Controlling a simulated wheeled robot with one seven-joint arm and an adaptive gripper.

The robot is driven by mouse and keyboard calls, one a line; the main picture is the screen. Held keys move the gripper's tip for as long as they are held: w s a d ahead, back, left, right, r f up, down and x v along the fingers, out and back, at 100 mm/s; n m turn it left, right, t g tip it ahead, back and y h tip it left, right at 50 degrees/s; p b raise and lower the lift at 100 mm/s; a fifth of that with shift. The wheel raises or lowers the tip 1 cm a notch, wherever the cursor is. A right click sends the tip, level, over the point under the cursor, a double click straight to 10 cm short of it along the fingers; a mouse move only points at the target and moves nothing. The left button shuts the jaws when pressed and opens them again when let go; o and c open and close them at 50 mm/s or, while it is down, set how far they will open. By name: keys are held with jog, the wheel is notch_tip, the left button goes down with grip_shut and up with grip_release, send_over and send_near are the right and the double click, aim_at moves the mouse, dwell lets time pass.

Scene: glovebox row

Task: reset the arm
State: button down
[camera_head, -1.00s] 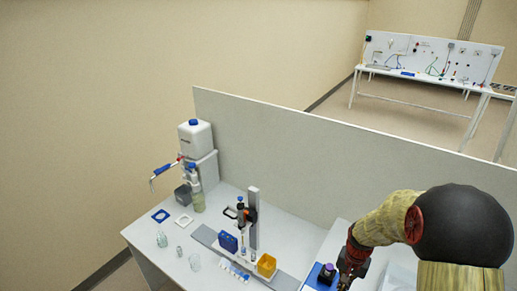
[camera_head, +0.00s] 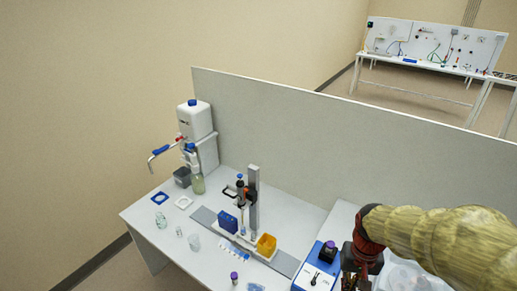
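My arm (camera_head: 440,237) reaches in from the right edge of the head view, over the right part of the bench. My gripper (camera_head: 362,268), dark red and black, is at its end near the bottom edge, pointing down. It is just right of a blue and white device (camera_head: 312,276) with a dark purple-topped piece on it. The fingers are cut off or hidden, so I cannot tell whether they are open or hold anything.
A grey partition (camera_head: 330,130) stands behind the bench (camera_head: 160,253). A stand (camera_head: 253,200), a blue box (camera_head: 228,222), a yellow container (camera_head: 266,244), a white dispenser tank (camera_head: 195,120), glassware and a purple-capped vial (camera_head: 234,277) stand to the left. Another bench (camera_head: 420,68) is far back.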

jog(key=s+a+n+t+b, duration=0.2)
jog(key=s+a+t+b, duration=0.3)
jog(key=b, duration=1)
jog(key=s, duration=0.3)
jog(key=shift+a+r+n+t+b, duration=0.25)
jog(key=shift+r+n+t+b, duration=0.05)
jog(key=shift+t+b, duration=0.1)
jog(key=c, duration=2.6)
grip_release()
